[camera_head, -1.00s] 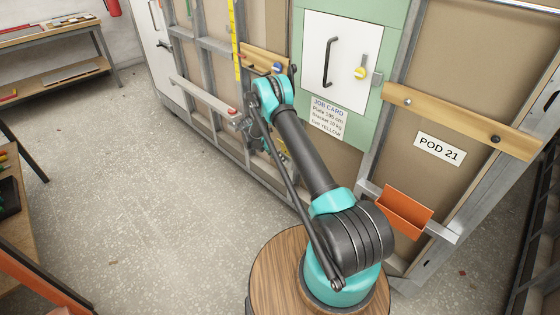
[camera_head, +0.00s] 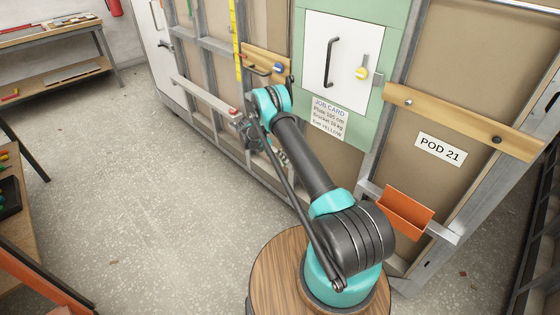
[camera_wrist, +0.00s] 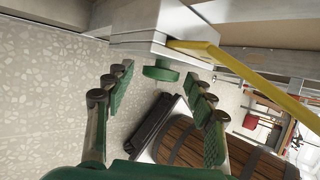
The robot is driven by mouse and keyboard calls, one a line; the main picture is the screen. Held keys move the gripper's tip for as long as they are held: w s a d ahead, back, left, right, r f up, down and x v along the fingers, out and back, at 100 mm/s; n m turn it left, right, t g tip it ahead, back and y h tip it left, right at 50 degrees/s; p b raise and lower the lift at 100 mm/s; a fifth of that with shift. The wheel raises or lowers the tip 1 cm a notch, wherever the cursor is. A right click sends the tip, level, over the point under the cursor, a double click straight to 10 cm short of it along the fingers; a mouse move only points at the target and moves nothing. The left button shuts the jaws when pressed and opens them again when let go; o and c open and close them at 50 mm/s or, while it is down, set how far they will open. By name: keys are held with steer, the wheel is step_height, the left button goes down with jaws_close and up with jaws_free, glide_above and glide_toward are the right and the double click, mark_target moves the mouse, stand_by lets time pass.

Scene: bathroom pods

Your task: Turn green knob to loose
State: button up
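My gripper (camera_wrist: 158,80) is open, with one green-padded finger on each side of the knob's near end. Gaps show between the knob and both fingers, so I see no contact. In the head view my wrist and gripper (camera_head: 281,156) are beside the pod wall, low and left of the job card. The green knob cannot be made out there; my arm may hide it.
A yellow strip (camera_wrist: 240,75) slants out beside the block, close to the right finger. In the head view, a yellow knob (camera_head: 361,73) and black handle (camera_head: 331,62) are on a white panel. A blue knob (camera_head: 278,69) is on a wooden board. An orange tray (camera_head: 405,210) sticks out at right.

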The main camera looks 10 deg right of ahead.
steer(key=v, duration=1.2)
stand_by(0.3)
